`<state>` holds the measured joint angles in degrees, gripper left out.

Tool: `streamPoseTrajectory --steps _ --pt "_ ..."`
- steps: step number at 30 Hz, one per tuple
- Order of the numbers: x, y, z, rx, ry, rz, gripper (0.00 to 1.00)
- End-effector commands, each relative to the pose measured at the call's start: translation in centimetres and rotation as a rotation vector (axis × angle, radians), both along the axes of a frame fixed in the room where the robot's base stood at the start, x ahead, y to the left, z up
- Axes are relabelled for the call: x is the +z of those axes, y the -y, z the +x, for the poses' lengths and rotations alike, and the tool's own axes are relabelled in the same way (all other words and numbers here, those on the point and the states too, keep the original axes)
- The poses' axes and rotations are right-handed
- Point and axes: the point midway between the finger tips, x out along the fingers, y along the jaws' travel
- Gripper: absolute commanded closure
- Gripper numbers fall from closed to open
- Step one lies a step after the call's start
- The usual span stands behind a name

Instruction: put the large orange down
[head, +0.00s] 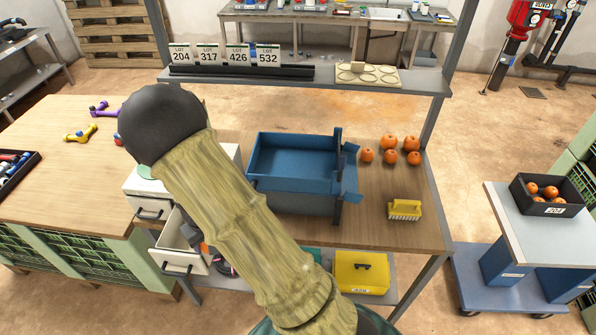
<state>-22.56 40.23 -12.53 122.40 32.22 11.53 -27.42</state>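Several oranges (411,143) sit loose in a group on the right part of the wooden bench (385,230). They look close in size, and I cannot tell whether one of them is the large orange. More oranges (550,191) lie in a black crate (520,195) labelled 204 on the cart at the right. My arm, in a yellow-green sleeve with a dark round joint, crosses the middle of the head view. My gripper does not show, so I cannot see whether it holds an orange.
A blue bin (290,155) with dark uprights stands on the bench left of the oranges. A yellow brush (404,209) lies in front of them. A shelf with lot cards (238,55) and a cream tray with round recesses (366,75) is behind. A drawer (180,245) stands open at left.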

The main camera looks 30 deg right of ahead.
Motion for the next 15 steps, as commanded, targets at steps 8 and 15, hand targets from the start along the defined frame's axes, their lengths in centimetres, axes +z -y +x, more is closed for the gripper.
streamPoseTrajectory --steps 8,15 --pt "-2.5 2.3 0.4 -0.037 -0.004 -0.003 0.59" --pt "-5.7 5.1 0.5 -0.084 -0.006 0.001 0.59"
